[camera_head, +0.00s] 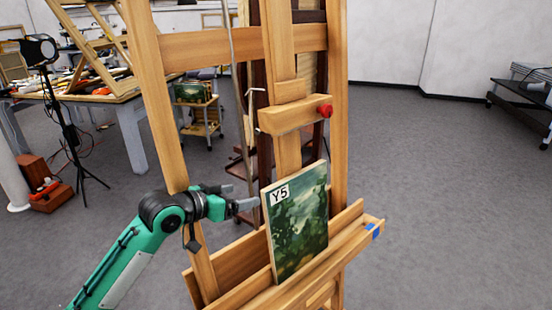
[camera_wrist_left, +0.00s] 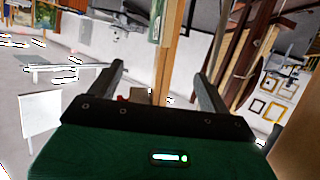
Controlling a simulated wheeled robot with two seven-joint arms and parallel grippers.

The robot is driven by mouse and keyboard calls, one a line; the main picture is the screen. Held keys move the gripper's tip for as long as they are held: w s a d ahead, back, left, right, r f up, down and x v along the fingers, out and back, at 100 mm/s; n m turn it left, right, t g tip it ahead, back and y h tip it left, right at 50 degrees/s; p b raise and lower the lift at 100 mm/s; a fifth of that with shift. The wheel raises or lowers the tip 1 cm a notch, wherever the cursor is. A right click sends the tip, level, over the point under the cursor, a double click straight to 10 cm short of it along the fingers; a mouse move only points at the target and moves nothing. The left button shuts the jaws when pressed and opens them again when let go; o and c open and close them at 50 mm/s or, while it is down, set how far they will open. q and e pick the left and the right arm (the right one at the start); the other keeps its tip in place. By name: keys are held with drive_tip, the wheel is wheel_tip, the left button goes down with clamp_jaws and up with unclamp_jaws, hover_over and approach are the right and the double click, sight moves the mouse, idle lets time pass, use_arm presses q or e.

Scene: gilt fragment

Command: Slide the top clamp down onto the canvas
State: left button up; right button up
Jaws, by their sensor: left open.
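The top clamp (camera_head: 292,116) is a wooden block with a red knob (camera_head: 325,111) on its right end. It sits on the easel's centre post, a clear gap above the canvas. The canvas (camera_head: 298,228) is a green painting labelled Y5, leaning upright on the easel's lower ledge (camera_head: 345,250). My left gripper (camera_head: 240,196) is open and empty, just left of the canvas's upper left corner and below the clamp. In the left wrist view, its two fingers (camera_wrist_left: 160,72) are spread with the wooden post between them in the picture. My right gripper is not seen.
The wooden easel (camera_head: 150,90) has tall side posts around the clamp. A lamp stand (camera_head: 68,120) and a cluttered table (camera_head: 90,97) stand at the back left. A small cart (camera_head: 202,122) is behind the easel. The floor on the right is clear up to a black rack (camera_head: 525,95).

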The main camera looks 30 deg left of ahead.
sight(265, 117)
use_arm(q)
wheel_tip(265, 117, up, 18)
drive_tip(key=a+f+t+h, duration=0.1)
drive_tip(key=a+t+h, duration=0.1)
drive_tip(key=t+h, duration=0.1)
drive_tip(key=shift+m, duration=0.4)
drive_tip(key=p+x, duration=0.3)
drive_tip(key=x, duration=0.3)
drive_tip(key=p+x, duration=0.3)
drive_tip(key=x, duration=0.4)
drive_tip(key=shift+w+a+p, duration=0.1)
drive_tip(key=shift+w+p, duration=0.2)
drive_tip(key=shift+w, duration=0.05)
drive_tip(key=shift+w+f, duration=0.1)
drive_tip(key=shift+w, duration=0.05)
